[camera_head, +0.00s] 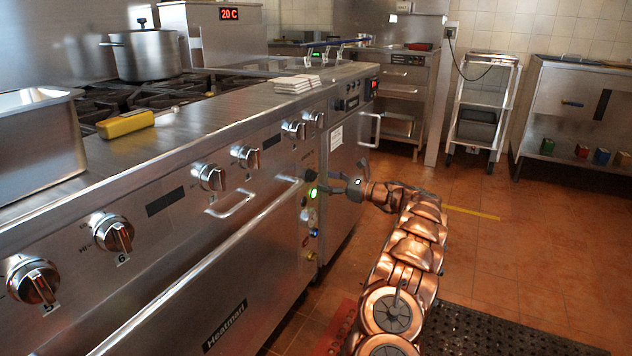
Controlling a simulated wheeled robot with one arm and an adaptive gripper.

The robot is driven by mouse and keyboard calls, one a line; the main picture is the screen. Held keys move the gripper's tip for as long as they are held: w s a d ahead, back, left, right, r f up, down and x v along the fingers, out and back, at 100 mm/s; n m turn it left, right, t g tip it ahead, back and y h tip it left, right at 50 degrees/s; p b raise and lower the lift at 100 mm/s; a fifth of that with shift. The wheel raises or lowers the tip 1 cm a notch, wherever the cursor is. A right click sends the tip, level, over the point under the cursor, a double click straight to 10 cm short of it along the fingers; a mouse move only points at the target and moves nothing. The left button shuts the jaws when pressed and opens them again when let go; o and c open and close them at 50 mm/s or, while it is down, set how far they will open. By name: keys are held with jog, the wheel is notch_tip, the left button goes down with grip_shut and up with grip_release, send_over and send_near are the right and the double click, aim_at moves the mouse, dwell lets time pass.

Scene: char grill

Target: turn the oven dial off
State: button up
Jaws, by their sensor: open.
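Several round silver dials sit on the steel range front. I cannot tell which is the oven dial. My gripper (316,184) is open at the range's right end, by a lit green spot and a column of small coloured knobs (312,232). It is small in view; whether it touches anything is unclear.
An oven door handle (232,204) and a long front rail stick out below the dials. A pot (145,52), a yellow block (125,123) and white tiles (297,83) are on top. A wheeled rack (483,110) stands behind. The tiled floor (540,250) at right is mostly clear.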

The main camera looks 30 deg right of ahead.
aim_at(312, 176)
jog(key=shift+b+x, duration=0.5)
jog(key=shift+x, duration=1.65)
jog(key=c, duration=1.1)
